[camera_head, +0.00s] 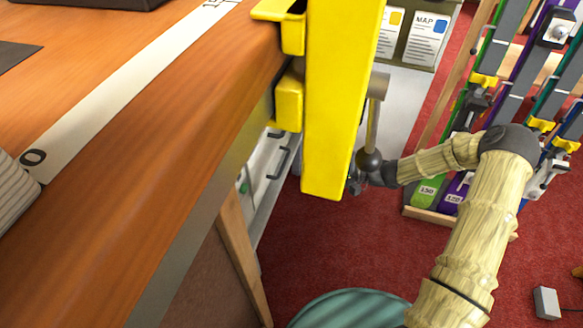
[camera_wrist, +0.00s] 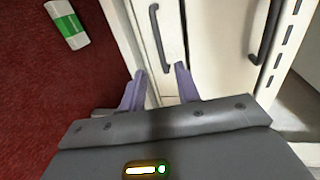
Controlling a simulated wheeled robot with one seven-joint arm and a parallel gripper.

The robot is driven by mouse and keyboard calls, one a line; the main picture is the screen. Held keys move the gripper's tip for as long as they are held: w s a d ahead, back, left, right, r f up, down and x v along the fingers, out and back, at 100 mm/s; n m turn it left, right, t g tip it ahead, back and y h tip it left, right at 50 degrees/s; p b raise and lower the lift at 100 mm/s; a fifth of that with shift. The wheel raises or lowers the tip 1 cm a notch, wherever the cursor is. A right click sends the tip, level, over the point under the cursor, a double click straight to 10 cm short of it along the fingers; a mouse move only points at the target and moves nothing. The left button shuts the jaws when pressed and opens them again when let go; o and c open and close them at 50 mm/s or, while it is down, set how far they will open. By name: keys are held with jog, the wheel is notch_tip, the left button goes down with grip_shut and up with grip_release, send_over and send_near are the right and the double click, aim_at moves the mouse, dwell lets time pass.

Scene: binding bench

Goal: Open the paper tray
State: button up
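White fronts with dark bar handles show below the bench; I cannot tell which one is the paper tray. In the wrist view, one white front (camera_wrist: 135,35) carries a dark handle (camera_wrist: 158,38), and another front (camera_wrist: 222,60) carries a second handle (camera_wrist: 267,32) to the right. No gap shows that either is pulled out. My gripper (camera_wrist: 161,72) is open, its two purplish fingers apart. The near end of the first handle appears between the fingertips, with visible space on both sides.
The yellow post (camera_head: 342,90) stands at the edge of the wooden bench (camera_head: 150,180). A rack (camera_head: 470,170) of coloured bars stands at the right. A white and green item (camera_wrist: 67,24) lies on red carpet. Open carpet (camera_head: 340,250) lies beside the bench.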

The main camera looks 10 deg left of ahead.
jog(key=b+x, duration=0.4)
jog(key=x, duration=0.5)
jog(key=shift+r, duration=0.1)
grip_shut()
